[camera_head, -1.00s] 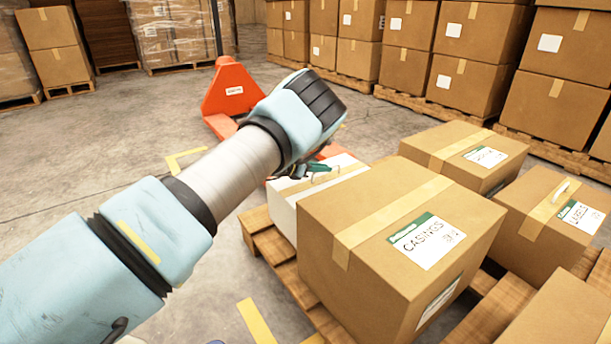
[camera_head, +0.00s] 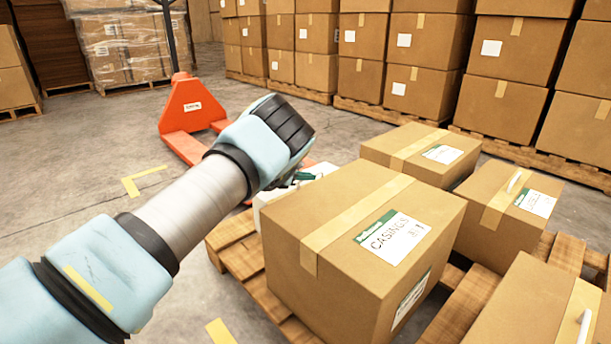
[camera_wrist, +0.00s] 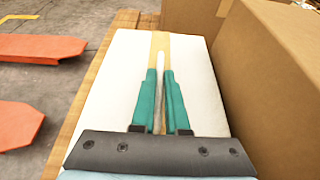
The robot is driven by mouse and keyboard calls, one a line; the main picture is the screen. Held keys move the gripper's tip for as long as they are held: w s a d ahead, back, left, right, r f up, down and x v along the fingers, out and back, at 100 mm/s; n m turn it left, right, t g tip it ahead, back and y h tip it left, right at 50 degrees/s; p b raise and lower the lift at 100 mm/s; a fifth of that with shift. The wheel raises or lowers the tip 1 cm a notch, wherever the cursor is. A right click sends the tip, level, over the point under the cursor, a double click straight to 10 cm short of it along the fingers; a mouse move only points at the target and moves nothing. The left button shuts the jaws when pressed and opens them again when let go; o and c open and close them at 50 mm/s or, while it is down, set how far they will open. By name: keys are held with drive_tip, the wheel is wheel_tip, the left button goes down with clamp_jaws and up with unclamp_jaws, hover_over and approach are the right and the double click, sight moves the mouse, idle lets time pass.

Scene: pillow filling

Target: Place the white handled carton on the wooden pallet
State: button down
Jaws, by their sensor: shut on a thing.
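The white handled carton (camera_head: 322,169) is behind the large CASINGS box at the left rear of the wooden pallet (camera_head: 236,258), mostly hidden in the head view by that box and my arm. In the wrist view the carton (camera_wrist: 112,88) fills the middle, with a tan tape strip along its top. My gripper (camera_wrist: 160,74) has its green fingers on both sides of the carton's pale upright handle (camera_wrist: 160,64), shut on it. In the head view the gripper (camera_head: 301,177) is partly hidden by my wrist. Pallet slats show beside the carton; whether its base touches them cannot be seen.
The CASINGS box (camera_head: 335,255) stands close to the carton's right side. Several more brown boxes (camera_head: 510,205) occupy the pallet. An orange pallet jack (camera_head: 192,105) stands behind, its forks reaching toward the pallet. Open floor lies to the left.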

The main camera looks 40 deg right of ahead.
drive_tip(key=shift+d+f+b, duration=0.1)
drive_tip(key=shift+f+b, duration=0.25)
drive_tip(key=shift+f, duration=0.3)
drive_tip(key=c, duration=1.4)
unclamp_jaws()
drive_tip(key=shift+f, duration=0.2)
drive_tip(key=o, duration=0.5)
drive_tip(key=shift+r, duration=0.1)
drive_tip(key=p+v, duration=0.4)
drive_tip(key=v, duration=0.7)
drive_tip(key=shift+a+r+p, duration=0.15)
drive_tip(key=shift+a+p, duration=0.25)
drive_tip(key=shift+a, duration=0.2)
